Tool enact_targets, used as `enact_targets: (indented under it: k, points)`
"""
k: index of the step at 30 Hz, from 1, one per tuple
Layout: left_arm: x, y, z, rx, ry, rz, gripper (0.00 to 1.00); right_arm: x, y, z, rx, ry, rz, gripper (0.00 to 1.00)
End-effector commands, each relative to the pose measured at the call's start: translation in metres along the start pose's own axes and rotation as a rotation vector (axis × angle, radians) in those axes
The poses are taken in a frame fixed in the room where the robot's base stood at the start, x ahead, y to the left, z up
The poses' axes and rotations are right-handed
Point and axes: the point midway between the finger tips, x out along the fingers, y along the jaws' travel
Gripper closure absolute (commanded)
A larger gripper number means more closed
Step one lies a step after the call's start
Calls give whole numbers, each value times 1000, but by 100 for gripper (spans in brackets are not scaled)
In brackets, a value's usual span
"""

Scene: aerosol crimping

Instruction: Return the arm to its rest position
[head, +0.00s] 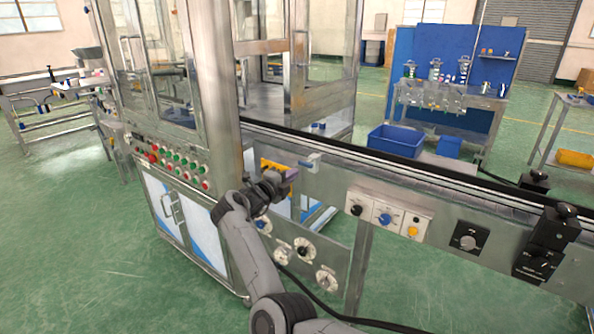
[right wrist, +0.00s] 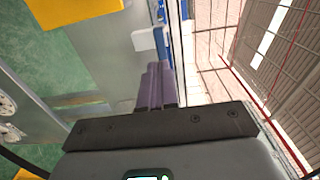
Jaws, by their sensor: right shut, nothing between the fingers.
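My right arm rises from the bottom middle of the head view. My right gripper (head: 291,174) is at the front side of the conveyor machine, close to a small blue-and-white fitting (head: 309,163). I cannot tell whether it touches the fitting. In the right wrist view the purple fingers (right wrist: 156,85) are together with nothing between them. A white piece (right wrist: 146,39) shows just beyond the fingertips. My left gripper is in neither view.
The conveyor rail (head: 400,166) runs to the right edge. A control box (head: 389,214) and dials (head: 304,250) are on its front. A cabinet with coloured buttons (head: 180,164) stands left. A blue bin (head: 396,141) is behind. Green floor is open at lower left.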

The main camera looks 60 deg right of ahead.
Motion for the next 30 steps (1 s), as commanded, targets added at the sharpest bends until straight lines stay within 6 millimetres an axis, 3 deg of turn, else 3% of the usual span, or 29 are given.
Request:
enact_targets:
  k: [3,9,15,20,23,26,30]
  points:
    - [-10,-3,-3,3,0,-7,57,-28,-2,2,0,-6,2,100]
    - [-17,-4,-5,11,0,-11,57,-64,-1,1,-2,-4,2,100]
    - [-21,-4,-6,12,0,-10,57,-85,0,1,-1,-4,2,100]
    - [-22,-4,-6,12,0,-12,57,-91,3,0,-8,-2,0,100]
    - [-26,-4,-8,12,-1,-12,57,-92,18,-5,-41,-1,-3,100]
    - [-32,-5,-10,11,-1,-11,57,-87,48,-17,-112,3,-14,100]
    - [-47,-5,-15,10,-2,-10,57,-78,99,-50,-258,5,-70,100]
